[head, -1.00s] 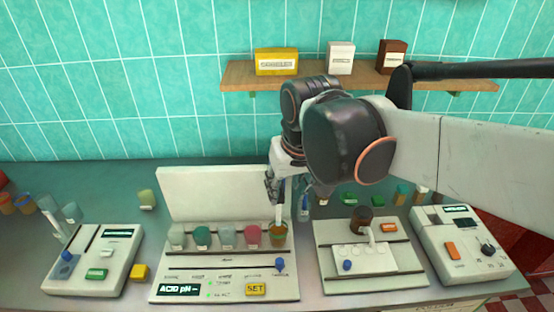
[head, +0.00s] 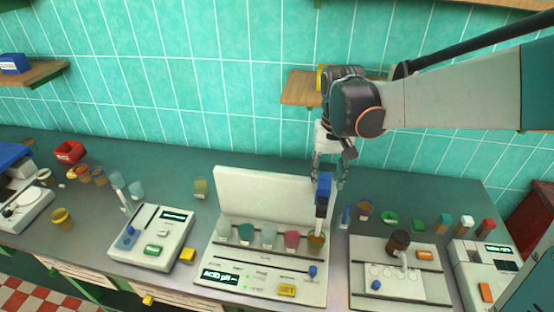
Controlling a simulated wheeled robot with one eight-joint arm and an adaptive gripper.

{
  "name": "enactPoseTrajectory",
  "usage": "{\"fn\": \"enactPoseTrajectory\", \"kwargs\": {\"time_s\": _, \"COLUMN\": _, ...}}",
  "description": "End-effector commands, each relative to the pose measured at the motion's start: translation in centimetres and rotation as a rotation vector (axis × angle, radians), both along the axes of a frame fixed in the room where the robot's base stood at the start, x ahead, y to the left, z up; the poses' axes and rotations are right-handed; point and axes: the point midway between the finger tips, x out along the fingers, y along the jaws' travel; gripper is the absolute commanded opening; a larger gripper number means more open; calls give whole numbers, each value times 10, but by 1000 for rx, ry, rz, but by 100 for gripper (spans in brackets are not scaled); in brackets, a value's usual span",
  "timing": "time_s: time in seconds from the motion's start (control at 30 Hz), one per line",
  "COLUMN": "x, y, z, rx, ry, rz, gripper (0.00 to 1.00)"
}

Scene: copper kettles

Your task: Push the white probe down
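The white probe (head: 319,225) stands upright at the right end of the white pH device (head: 235,262). It has a blue upper part (head: 323,192). Its lower end meets the brownish-orange cup (head: 315,243), the rightmost in a row of several cups; how deep the tip sits is hard to tell. My gripper (head: 328,178) points down at the probe's blue top, with its fingers spread apart. The blue top shows between and below the fingers. Whether a finger touches it cannot be told.
The device's raised white panel (head: 262,195) stands behind the cups, close to my gripper. A tray device with a brown bottle (head: 399,243) is at right, and another device (head: 150,238) at left. A wall shelf (head: 300,88) is behind my arm.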

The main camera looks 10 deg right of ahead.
Motion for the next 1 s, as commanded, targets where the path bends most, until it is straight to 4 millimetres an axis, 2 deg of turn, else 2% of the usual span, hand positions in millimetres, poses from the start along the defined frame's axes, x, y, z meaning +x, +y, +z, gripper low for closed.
{"fn": "enactPoseTrajectory", "kwargs": {"time_s": 0.03, "x": 1, "y": 0, "z": -12, "rx": 0, "ry": 0, "rz": 0, "gripper": 40}}
{"fn": "enactPoseTrajectory", "kwargs": {"time_s": 0.2, "x": 1, "y": 0, "z": -46, "rx": 0, "ry": -1, "rz": 1, "gripper": 40}}
{"fn": "enactPoseTrajectory", "kwargs": {"time_s": 0.43, "x": 1, "y": 0, "z": -79, "rx": 0, "ry": -1, "rz": 1, "gripper": 40}}
{"fn": "enactPoseTrajectory", "kwargs": {"time_s": 0.6, "x": 0, "y": 0, "z": -90, "rx": 0, "ry": -1, "rz": 1, "gripper": 40}}
{"fn": "enactPoseTrajectory", "kwargs": {"time_s": 0.9, "x": 0, "y": 0, "z": -92, "rx": 0, "ry": -1, "rz": 0, "gripper": 40}}
{"fn": "enactPoseTrajectory", "kwargs": {"time_s": 0.93, "x": 0, "y": 0, "z": -92, "rx": 0, "ry": -1, "rz": 0, "gripper": 38}}
{"fn": "enactPoseTrajectory", "kwargs": {"time_s": 1.0, "x": 0, "y": 0, "z": -92, "rx": 0, "ry": -1, "rz": 0, "gripper": 22}}
